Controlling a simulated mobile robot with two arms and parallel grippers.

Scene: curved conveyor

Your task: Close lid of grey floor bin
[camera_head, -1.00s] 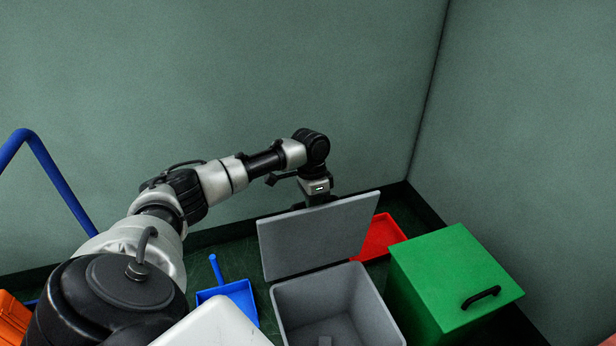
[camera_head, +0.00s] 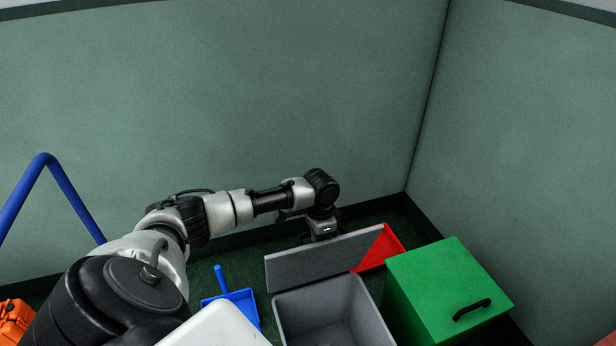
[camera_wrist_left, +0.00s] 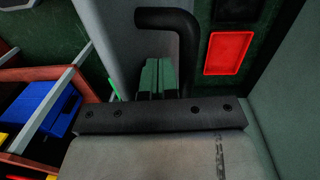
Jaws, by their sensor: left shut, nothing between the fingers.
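The grey floor bin (camera_head: 365,315) stands open at the lower middle of the head view. Its grey lid (camera_head: 315,262) is raised at the bin's far side and shows as a narrow slanted panel. My left gripper is on the lid's far side, its wrist above the lid's top edge and its fingers hidden there. In the left wrist view my left gripper (camera_wrist_left: 158,78) has its fingers together and empty, close beside a black bent handle (camera_wrist_left: 184,45). A grey panel, apparently the lid (camera_wrist_left: 112,35), is left of them. Contact cannot be told. My right gripper is not in view.
A green box with a black handle (camera_head: 440,285) stands close right of the bin. A red tray (camera_head: 382,247) lies behind, on the floor. A blue dustpan (camera_head: 237,307) is left of the bin. Green walls (camera_head: 250,100) close off the back and right.

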